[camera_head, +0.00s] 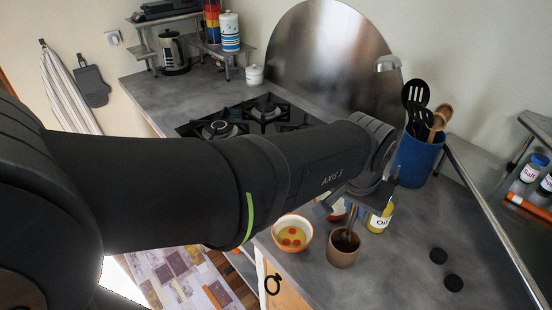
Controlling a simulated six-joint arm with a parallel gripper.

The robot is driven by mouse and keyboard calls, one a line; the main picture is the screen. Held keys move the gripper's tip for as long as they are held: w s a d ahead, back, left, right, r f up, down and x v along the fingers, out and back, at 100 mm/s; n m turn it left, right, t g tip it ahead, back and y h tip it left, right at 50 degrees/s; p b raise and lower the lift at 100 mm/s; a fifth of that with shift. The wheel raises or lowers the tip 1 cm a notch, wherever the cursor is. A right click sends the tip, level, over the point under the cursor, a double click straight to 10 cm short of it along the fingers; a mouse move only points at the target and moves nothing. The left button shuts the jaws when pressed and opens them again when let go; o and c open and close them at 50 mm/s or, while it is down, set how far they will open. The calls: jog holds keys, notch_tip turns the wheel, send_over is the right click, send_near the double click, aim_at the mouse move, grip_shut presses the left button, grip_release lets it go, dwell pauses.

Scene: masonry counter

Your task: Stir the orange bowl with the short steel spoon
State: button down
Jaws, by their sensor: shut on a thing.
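The orange bowl (278,240) stands near the counter's front edge, with yellow liquid and several red round pieces in it. A brown cup (341,257) stands just to its right. A thin upright handle (351,222), seemingly the short steel spoon, rises from the cup to my gripper. My gripper (352,205) is above the cup, to the right of the bowl, shut on this handle. The fingertips are small and partly hidden by my wrist. The spoon's lower end is hidden in the cup.
An oil jar (380,221) and a partly hidden white and red container (338,211) stand close behind the cup. A blue crock (416,160) of utensils is farther back. Two black discs (438,256) lie at right. Open counter lies between. A gas hob (265,112) is behind my arm.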

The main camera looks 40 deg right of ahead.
notch_tip(320, 180, up, 5)
jog(key=w+a, duration=0.6)
jog(key=w, duration=0.5)
notch_tip(320, 180, down, 9)
jog(key=shift+a, duration=0.2)
dwell(0.6)
jog(key=shift+f, duration=0.1)
jog(key=shift+s, duration=0.1)
